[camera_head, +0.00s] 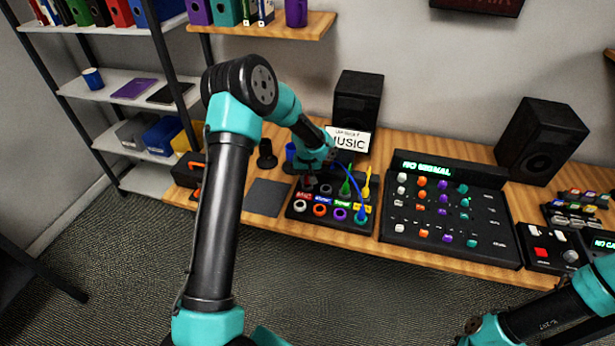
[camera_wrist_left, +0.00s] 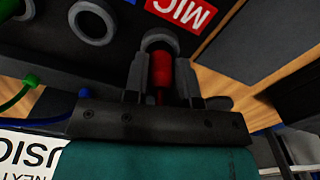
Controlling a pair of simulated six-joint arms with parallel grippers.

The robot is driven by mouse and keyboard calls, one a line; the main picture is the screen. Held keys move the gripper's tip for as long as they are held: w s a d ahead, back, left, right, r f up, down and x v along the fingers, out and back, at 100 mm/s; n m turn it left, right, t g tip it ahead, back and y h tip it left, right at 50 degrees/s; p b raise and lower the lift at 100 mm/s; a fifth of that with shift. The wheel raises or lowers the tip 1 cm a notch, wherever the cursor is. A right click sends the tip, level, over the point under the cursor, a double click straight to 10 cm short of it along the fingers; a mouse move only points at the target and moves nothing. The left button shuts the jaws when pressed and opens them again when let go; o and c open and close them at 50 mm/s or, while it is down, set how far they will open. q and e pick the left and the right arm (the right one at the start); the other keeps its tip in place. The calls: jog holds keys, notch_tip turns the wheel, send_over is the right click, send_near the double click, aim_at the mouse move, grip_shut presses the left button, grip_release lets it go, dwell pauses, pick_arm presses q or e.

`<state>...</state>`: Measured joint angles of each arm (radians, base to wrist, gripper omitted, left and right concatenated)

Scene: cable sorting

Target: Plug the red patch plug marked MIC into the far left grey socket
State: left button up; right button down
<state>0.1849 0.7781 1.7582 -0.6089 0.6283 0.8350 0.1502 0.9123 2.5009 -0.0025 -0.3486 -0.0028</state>
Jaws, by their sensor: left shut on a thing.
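My left gripper (camera_head: 309,184) is at the far left of the black patch panel (camera_head: 331,226), on its far row. In the left wrist view my left gripper (camera_wrist_left: 160,82) is shut on the red plug (camera_wrist_left: 160,72). The plug's end lines up with a grey ring socket (camera_wrist_left: 156,38) beside the red MIC label (camera_wrist_left: 182,11). The fingers hide part of that socket, so I cannot tell how deep the plug sits. Another grey ring (camera_wrist_left: 93,21) is empty next to it. The MIC label also shows in the head view (camera_head: 303,196). My right gripper is out of view.
A green plug (camera_head: 345,187) and a yellow plug (camera_head: 367,185) stand in the far row. A blue plug (camera_head: 361,215) is at the near right, its cable arching behind. A sign (camera_head: 348,139), a speaker (camera_head: 358,105) and a mixer (camera_head: 447,215) are close by.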

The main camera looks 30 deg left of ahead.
pick_arm(q)
jog(key=shift+f, duration=0.25)
dwell(0.5)
jog(key=o, duration=1)
jog(key=shift+o, duration=0.4)
jog(key=o, duration=0.4)
jog(key=shift+r, duration=0.15)
jog(key=shift+r, duration=3.35)
